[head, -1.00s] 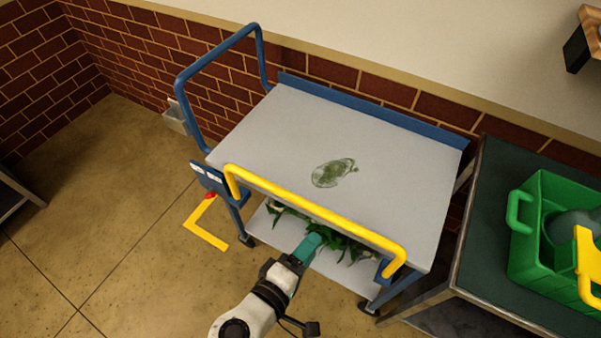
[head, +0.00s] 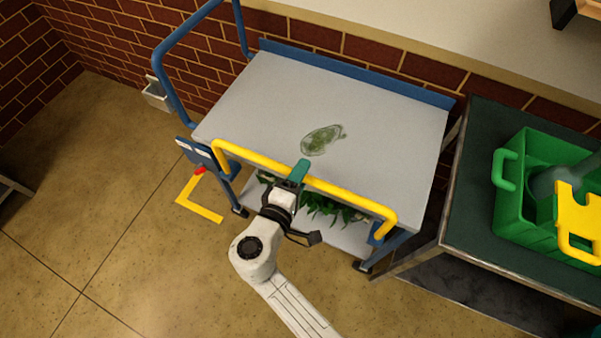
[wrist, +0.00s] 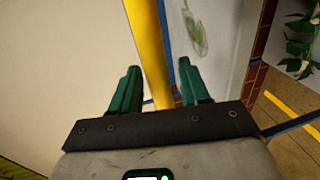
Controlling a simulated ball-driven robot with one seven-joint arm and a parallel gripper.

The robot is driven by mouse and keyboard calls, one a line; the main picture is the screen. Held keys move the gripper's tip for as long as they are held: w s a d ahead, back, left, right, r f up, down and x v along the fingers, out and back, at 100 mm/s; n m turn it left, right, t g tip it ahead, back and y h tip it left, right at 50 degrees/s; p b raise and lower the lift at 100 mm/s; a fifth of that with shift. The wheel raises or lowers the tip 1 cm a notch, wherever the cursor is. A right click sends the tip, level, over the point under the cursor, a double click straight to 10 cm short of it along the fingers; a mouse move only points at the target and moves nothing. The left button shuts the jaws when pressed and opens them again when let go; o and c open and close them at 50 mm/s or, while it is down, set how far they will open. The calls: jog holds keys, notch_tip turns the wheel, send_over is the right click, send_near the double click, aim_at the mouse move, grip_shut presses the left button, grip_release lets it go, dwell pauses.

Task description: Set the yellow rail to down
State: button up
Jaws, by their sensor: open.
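The yellow rail (head: 345,191) runs along the near long side of the grey cart top (head: 262,100), standing up above the edge. My gripper (head: 301,171) is at the middle of the rail and hides a short stretch of it. In the wrist view my gripper (wrist: 158,88) has its two teal fingers apart, with the yellow rail (wrist: 148,45) passing between them. The rail appears nearer the right finger at its lower end. I cannot tell whether either finger touches it.
A green patterned oval (head: 323,139) is on the cart top. Leafy greens (head: 325,207) lie on the lower shelf. A blue handle (head: 170,60) rises at the cart's left end. A dark table with a green crate (head: 520,205) stands close on the right. Floor at left is open.

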jog(key=shift+w+d, duration=0.1)
jog(key=shift+c, duration=0.3)
grip_shut()
